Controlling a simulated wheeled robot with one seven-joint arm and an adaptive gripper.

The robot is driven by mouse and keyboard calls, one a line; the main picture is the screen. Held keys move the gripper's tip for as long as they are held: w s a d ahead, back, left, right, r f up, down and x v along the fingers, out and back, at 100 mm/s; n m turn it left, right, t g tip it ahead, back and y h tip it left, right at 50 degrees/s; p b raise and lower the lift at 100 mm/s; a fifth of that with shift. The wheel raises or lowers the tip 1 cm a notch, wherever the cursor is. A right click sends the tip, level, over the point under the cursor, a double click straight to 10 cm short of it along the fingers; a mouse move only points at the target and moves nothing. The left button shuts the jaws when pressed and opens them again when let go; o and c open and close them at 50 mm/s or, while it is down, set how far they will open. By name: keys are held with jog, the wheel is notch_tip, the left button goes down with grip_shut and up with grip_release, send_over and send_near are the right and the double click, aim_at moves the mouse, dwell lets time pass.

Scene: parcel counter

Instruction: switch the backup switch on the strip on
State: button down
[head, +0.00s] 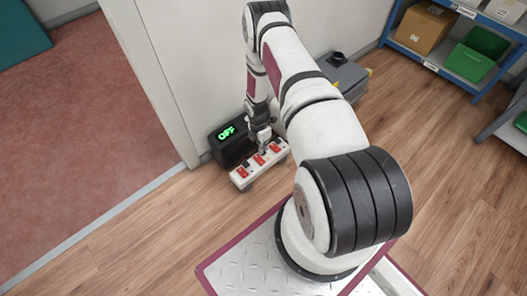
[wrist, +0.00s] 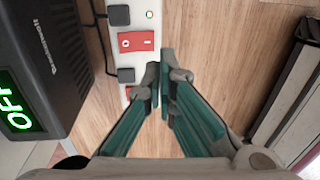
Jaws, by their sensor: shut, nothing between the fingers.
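The white power strip (head: 251,178) lies on the floor against the black box, with several red rocker switches along its top. In the wrist view, the strip (wrist: 153,20) runs down the upper middle. One red switch (wrist: 136,42) marked O and I shows whole there; a second red switch (wrist: 128,92) is mostly hidden behind a finger. I cannot read which one is the backup switch. The black box (head: 233,147) shows a green OFF display (wrist: 15,103). My gripper (wrist: 163,75) is shut and empty, its tips over the strip's edge; contact cannot be told.
A wall stands behind the strip. A dark grey machine (head: 343,75) stands on the floor beyond my arm. A blue shelf (head: 455,55) with a cardboard box and green bin is at the upper right. Wooden floor to the front left of the strip is clear.

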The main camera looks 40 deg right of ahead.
jog(key=shift+s+r+p, duration=0.2)
jog(key=shift+r+p, duration=0.1)
jog(key=shift+r, duration=0.85)
jog(key=shift+s+r+p, duration=0.15)
jog(key=shift+r+p, duration=0.15)
jog(key=shift+r, duration=0.85)
jog(key=shift+w, duration=0.1)
